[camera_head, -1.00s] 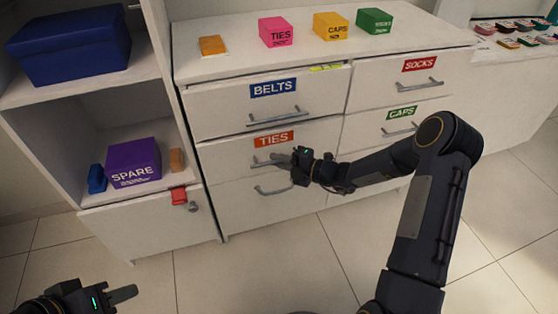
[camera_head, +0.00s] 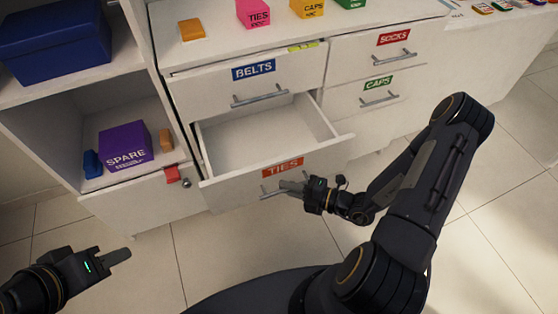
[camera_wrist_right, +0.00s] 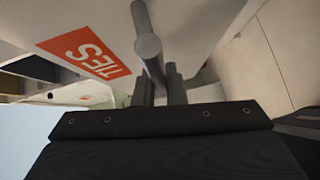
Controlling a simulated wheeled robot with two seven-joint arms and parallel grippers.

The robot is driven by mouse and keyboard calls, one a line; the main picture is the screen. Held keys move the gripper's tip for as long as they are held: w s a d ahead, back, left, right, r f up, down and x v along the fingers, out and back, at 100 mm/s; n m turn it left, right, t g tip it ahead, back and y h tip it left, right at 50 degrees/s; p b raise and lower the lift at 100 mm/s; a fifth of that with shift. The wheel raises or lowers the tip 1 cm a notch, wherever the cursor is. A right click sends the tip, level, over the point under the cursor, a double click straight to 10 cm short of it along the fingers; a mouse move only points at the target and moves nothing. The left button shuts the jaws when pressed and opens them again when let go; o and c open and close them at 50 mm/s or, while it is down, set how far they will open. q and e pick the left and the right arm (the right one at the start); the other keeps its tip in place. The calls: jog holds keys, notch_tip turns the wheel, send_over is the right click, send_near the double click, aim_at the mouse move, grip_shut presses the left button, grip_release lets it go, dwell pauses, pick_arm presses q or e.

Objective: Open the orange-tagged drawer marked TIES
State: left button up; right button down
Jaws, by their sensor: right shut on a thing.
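The TIES drawer (camera_head: 235,190) is pulled well out of the dresser, and its inside looks empty. Its orange TIES tag (camera_head: 283,167) is on the front and also shows in the right wrist view (camera_wrist_right: 85,52). My right gripper (camera_head: 303,189) is shut on the drawer's grey bar handle (camera_head: 270,191). In the right wrist view the handle (camera_wrist_right: 148,45) runs between the fingers. My left gripper (camera_head: 118,257) is at the lower left, away from the dresser, with its fingers seen from the side.
The BELTS drawer (camera_head: 210,92) above is shut, as are the SOCKS (camera_head: 370,62) and CAPS (camera_head: 350,100) drawers. A purple SPARE box (camera_head: 124,147) and a blue box (camera_head: 55,45) stand on the left shelves. A red tag (camera_head: 172,174) hangs on the lower cabinet door. Floor in front is clear.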

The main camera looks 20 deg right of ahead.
jog(key=shift+s+d+p, duration=0.1)
jog(key=shift+s+p, duration=0.2)
jog(key=shift+s, duration=2)
jog(key=c, duration=1.5)
grip_release()
jog(key=p+v, duration=0.1)
jog(key=v, duration=0.6)
jog(key=shift+s+d, duration=0.3)
